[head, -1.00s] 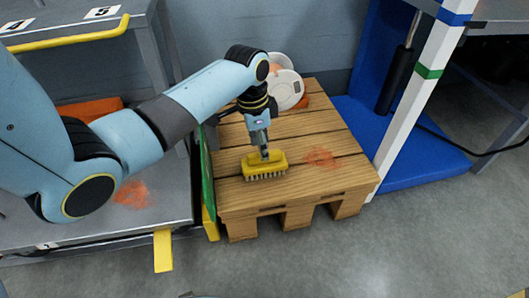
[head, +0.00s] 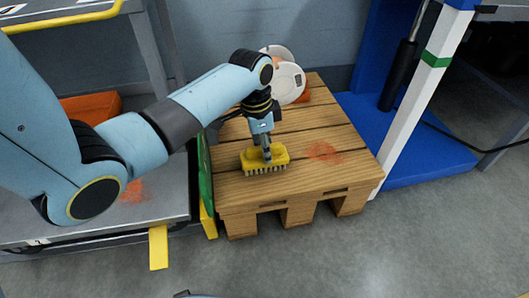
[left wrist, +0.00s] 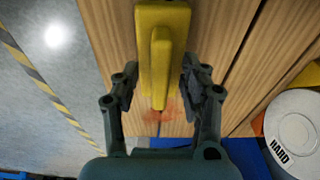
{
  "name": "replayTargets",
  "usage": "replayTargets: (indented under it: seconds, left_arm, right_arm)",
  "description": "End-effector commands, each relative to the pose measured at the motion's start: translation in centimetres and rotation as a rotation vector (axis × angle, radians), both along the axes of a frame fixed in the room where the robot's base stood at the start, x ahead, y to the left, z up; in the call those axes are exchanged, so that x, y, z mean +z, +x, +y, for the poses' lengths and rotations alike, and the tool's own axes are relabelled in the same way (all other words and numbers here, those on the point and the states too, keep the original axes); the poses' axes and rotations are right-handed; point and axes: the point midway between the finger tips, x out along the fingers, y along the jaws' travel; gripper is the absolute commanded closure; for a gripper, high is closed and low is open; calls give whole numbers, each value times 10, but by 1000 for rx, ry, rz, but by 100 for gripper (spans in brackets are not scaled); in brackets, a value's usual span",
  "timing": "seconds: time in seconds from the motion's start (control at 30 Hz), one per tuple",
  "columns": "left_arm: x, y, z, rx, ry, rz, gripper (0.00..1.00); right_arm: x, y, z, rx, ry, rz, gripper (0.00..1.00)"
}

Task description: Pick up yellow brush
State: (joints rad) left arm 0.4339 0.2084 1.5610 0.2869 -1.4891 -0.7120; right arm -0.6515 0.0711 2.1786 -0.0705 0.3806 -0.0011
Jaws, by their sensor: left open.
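The yellow brush (head: 264,160) lies bristles down on the wooden pallet (head: 330,180). My left gripper (head: 266,154) is directly above it, pointing down. In the left wrist view, the open fingers of the left gripper (left wrist: 161,88) stand on either side of the yellow brush (left wrist: 160,50), near the end of its raised handle. Gaps show between the fingers and the handle. My right gripper is not in view.
White discs (head: 288,80) stand at the back of the pallet; one reads "HARD" in the wrist view. An orange patch (head: 323,152) marks the pallet right of the brush. A metal shelf (head: 165,200) stands left, a white post (head: 425,90) right.

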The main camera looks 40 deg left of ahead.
Motion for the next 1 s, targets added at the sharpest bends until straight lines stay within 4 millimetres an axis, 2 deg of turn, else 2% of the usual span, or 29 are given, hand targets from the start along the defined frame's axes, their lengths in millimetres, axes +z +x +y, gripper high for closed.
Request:
replayTargets:
  seconds: [0.13,0.4,0.47,1.0]
  left_arm:
    - [0,0,0,0,-1,-1,58]
    - [0,0,0,0,0,0,94]
    - [0,0,0,0,0,0,100]
    - [3,0,0,0,-1,-1,100]
  right_arm:
    - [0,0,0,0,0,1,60]
    - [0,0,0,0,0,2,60]
    - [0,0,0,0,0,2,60]
    - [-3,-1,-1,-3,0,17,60]
